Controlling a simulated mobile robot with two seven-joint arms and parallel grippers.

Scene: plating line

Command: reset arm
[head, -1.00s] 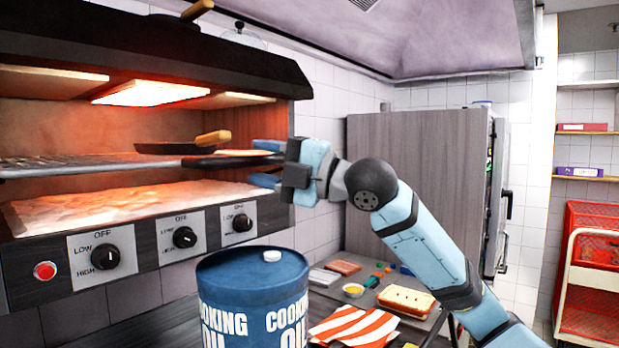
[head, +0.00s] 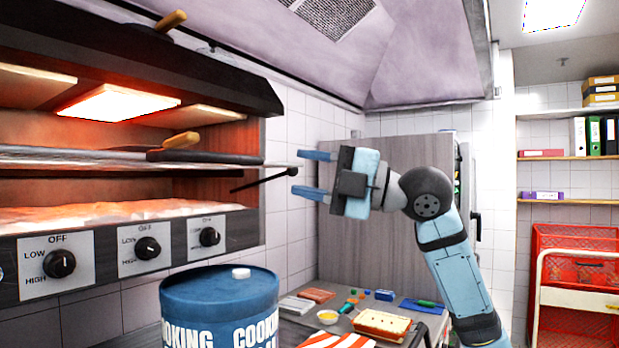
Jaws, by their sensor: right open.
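My right gripper (head: 302,173) is open, its two blue fingers pointing left toward the grill oven (head: 262,215). A black rod with a round knob (head: 291,172) sticks out from the oven, and its knob appears between the fingertips in the picture. I see no finger closed on it, and cannot tell whether they touch. My right arm reaches up from the lower right. My left gripper is not in view.
A pan with a wooden handle (head: 182,140) sits on the oven rack. A blue oil drum (head: 218,292) stands in front. A counter holds a filled tray (head: 383,325) and small items below my arm. A tall cabinet (head: 385,155) stands behind, a red cart (head: 580,262) at right.

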